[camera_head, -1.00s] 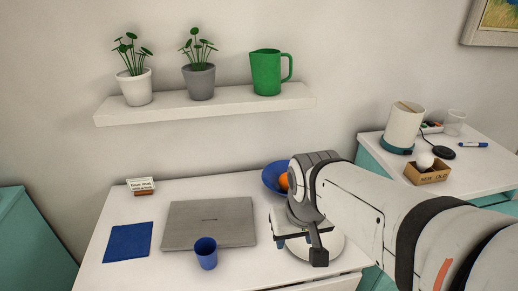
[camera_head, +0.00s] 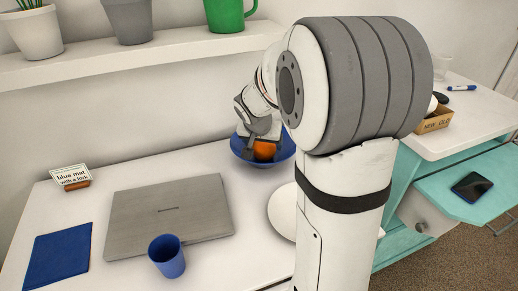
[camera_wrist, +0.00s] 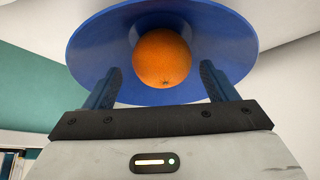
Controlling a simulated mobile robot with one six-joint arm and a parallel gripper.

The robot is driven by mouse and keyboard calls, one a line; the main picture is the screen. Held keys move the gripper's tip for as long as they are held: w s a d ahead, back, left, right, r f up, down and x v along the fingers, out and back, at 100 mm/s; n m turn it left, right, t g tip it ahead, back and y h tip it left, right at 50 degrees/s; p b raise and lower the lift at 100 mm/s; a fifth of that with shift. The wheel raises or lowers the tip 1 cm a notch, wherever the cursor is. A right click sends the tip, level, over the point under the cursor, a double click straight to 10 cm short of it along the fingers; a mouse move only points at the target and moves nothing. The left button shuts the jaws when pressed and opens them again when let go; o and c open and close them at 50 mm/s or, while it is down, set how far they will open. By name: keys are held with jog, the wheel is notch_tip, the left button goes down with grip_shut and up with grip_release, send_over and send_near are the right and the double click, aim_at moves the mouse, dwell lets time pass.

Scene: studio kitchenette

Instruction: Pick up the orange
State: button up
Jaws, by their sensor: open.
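The orange (camera_head: 264,150) lies in a wide blue bowl (camera_head: 281,156) at the right part of the white desk. My gripper (camera_head: 257,138) is right at the bowl, reaching in from above, with my arm covering part of the view. In the wrist view the orange (camera_wrist: 162,58) sits inside the blue bowl (camera_wrist: 90,48), just beyond and between the two fingertips of my gripper (camera_wrist: 160,78). The fingers are apart, with nothing held between them. Whether a finger touches the bowl cannot be told.
A closed grey laptop (camera_head: 168,217), a blue cup (camera_head: 167,256), a blue mat (camera_head: 58,255) and a small sign (camera_head: 71,176) are on the desk. A shelf (camera_head: 150,56) with plants and a green pitcher hangs above.

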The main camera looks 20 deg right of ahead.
aim_at(264, 147)
jog(key=x, duration=0.5)
jog(key=shift+w+d+b, duration=0.15)
jog(key=shift+w+b, duration=0.15)
jog(key=shift+w, duration=0.05)
jog(key=c, duration=0.9)
jog(key=shift+o, duration=0.2)
